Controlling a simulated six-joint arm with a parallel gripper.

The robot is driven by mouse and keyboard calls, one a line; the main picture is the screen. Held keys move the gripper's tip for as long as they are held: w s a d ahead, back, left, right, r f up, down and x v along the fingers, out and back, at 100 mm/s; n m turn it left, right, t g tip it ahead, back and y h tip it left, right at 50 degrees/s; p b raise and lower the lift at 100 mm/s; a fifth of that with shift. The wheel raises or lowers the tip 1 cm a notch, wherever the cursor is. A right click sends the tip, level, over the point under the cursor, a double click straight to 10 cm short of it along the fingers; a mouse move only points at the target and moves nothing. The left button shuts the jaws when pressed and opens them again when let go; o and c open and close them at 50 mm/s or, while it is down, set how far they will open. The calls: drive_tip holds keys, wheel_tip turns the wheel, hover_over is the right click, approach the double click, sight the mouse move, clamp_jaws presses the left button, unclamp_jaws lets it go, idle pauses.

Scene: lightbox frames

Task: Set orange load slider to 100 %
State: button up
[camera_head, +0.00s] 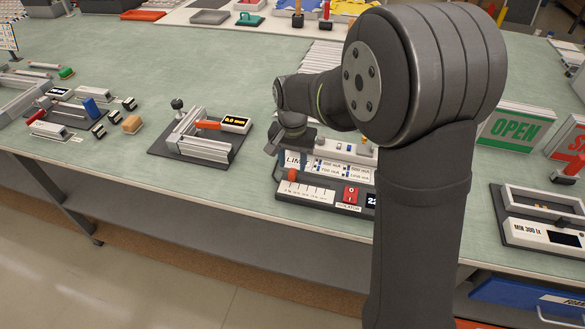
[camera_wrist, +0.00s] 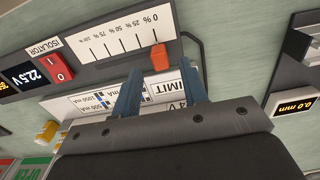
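The orange load slider (camera_wrist: 160,57) sits at the 0 % end of its white scale (camera_wrist: 113,36) in the wrist view; the 100 % mark is at the scale's left end there. In the head view, the orange slider (camera_head: 292,174) is at the left end of the scale (camera_head: 306,192) on the device's front. My gripper (camera_wrist: 162,70) is open, with its two blue fingers apart. In the wrist view its fingertips lie just short of the slider, one to either side. I cannot tell their height above it. In the head view, my gripper (camera_head: 287,140) is over the device's left part.
Beside the scale are a red isolator switch (camera_wrist: 57,68) and a voltage display (camera_wrist: 29,75). The LIMIT panel (camera_wrist: 158,90) lies under the fingers. A rail device with a 0.0 mm display (camera_head: 235,121) stands left. My arm covers the device's right side in the head view.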

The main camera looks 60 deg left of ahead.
sight(293, 171)
drive_tip(key=shift+f, duration=1.7)
clamp_jaws()
